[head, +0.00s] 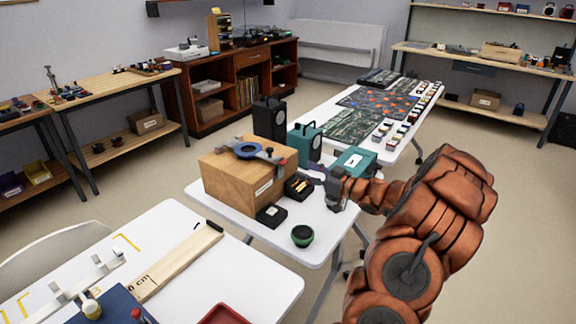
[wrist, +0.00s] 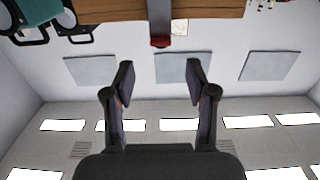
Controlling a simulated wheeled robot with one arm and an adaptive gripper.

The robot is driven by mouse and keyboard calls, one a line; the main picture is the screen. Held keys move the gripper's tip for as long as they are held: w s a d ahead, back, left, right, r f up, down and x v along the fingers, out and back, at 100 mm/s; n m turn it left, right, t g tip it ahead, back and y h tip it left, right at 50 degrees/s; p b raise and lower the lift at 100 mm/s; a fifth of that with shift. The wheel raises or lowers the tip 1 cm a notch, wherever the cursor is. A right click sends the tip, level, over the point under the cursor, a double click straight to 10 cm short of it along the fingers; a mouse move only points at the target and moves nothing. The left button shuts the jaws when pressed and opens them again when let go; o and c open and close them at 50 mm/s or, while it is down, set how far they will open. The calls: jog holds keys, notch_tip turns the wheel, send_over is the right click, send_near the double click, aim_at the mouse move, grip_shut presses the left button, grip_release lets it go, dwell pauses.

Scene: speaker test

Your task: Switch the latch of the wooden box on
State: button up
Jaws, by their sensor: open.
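I cannot tell whether this bar is the latch. My gripper (head: 316,173) is right of the box. In the wrist view, my gripper (wrist: 160,82) has its two fingers wide apart, with nothing held between them. The latch's setting cannot be made out.
A black speaker (head: 269,118) and a teal speaker (head: 305,143) stand behind the box. Another white table (head: 215,265) is in the foreground.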

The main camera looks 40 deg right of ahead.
aim_at(287, 163)
jog(key=shift+p+x, duration=0.55)
jog(key=shift+x, duration=3.3)
grip_shut()
